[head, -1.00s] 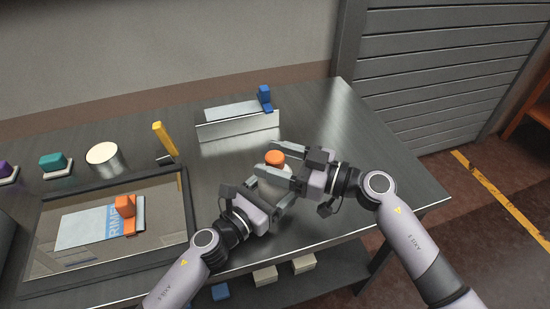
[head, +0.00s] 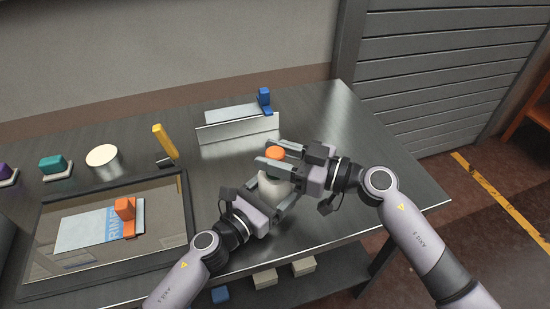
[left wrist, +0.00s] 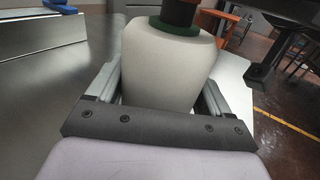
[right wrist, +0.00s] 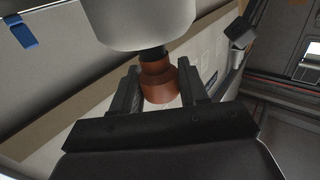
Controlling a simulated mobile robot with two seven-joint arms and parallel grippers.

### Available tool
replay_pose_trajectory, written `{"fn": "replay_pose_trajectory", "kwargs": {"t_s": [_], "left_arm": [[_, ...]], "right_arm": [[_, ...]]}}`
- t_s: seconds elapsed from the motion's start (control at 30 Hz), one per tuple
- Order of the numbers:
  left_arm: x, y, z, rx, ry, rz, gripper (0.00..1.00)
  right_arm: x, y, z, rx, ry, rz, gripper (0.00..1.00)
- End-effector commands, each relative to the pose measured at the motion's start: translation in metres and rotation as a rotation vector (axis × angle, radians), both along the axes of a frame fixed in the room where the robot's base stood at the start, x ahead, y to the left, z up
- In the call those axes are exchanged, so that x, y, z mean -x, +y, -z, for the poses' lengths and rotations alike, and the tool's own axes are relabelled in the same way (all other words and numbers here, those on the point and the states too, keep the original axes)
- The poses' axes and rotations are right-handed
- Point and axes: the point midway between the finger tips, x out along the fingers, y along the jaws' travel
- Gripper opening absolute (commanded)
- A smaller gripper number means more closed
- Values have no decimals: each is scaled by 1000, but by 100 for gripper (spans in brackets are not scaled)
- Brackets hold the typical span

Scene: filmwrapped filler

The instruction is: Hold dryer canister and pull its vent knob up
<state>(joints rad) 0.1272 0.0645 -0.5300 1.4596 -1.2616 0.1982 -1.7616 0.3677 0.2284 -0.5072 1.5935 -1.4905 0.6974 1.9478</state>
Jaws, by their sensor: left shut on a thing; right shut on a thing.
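The dryer canister (head: 270,186) is a pale, rounded, upright body near the middle of the table. My left gripper (head: 274,181) is shut on its sides. In the left wrist view the canister (left wrist: 166,70) fills the space between the fingers. The orange vent knob (head: 275,153) sits on top of the canister. My right gripper (head: 267,154) is shut on the knob from the right. In the right wrist view the knob (right wrist: 158,82) is between the fingers, with a dark stem joining it to the canister (right wrist: 140,18). A green collar (left wrist: 188,28) shows around the stem's base.
A metal bracket with a blue clip (head: 264,98) stands behind the canister. A dark-framed tray (head: 186,215) with a printed packet and orange clip lies left. A yellow-handled tool (head: 165,140) and a round tin (head: 102,156) are behind it. The table's right end is clear.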

Motion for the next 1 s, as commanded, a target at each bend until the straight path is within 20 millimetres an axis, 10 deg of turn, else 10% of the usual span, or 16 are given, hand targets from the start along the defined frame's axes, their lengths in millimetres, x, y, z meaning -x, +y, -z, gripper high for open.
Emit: {"fn": "replay_pose_trajectory", "kwargs": {"t_s": [0.07,0.1,0.17,0.57,1.0], "left_arm": [[0,2,4,-9,4,-4,29],[0,2,4,-10,4,-4,29],[0,2,5,-10,5,-5,29],[0,2,4,-7,6,-3,29],[1,1,4,-5,6,-2,29]], "right_arm": [[-1,0,-5,-10,-5,0,0],[-1,0,-6,-11,-6,0,47],[-1,0,-6,-11,-6,0,64],[2,-6,-2,-5,-2,1,64],[33,-80,-2,-4,-2,2,64]]}}
